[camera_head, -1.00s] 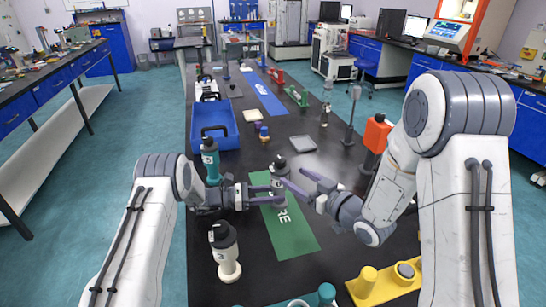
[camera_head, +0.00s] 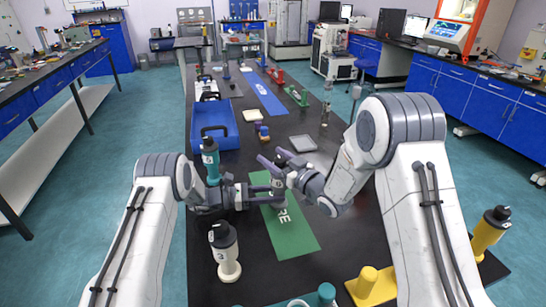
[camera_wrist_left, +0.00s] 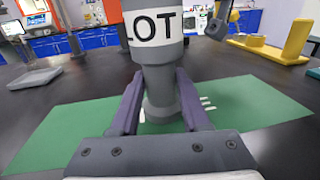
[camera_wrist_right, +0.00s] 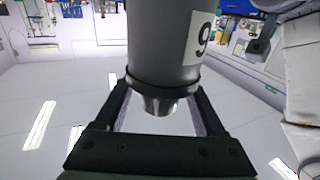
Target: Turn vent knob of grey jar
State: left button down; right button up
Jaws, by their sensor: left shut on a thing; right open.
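The grey jar (camera_head: 277,183) stands upright on the green mat (camera_head: 291,236), mostly hidden by my grippers in the head view. In the left wrist view the jar (camera_wrist_left: 155,75) shows a white label reading LOT. My left gripper (camera_wrist_left: 160,105) is shut on its narrow lower stem, just above the flared foot. My right gripper (camera_head: 276,160) is open at the top of the jar. In the right wrist view the vent knob (camera_wrist_right: 161,103) is a short tapered grey end between the open fingers, with a gap on each side.
A white jar (camera_head: 226,262) and a teal jar (camera_head: 211,163) stand left of the mat. A yellow jar (camera_head: 487,235) and a yellow stand (camera_head: 372,288) are at the right. A blue tray (camera_head: 228,137) and a grey flat tray (camera_head: 303,143) lie farther back.

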jog(key=shift+w+a, duration=0.1)
jog(key=shift+w, duration=0.1)
grip_shut()
jog(key=shift+n+g+y, duration=0.4)
jog(key=shift+y, duration=0.1)
jog(key=shift+s+a+n+g+y, duration=0.15)
jog(key=shift+s+n+g+y, duration=0.5)
jog(key=shift+n+g, duration=1.95)
jog(key=shift+s+a+n+g+y, duration=0.3)
jog(key=shift+n+g+y, duration=0.95)
jog(key=shift+g, duration=2.2)
jog(key=shift+s+a+n+g+y, duration=0.1)
jog(key=shift+s+n+g+y, duration=0.45)
jog(key=shift+n+g, duration=2.2)
jog(key=shift+s+g+h, duration=0.2)
jog(key=shift+g+h, duration=0.05)
jog(key=shift+g, duration=0.35)
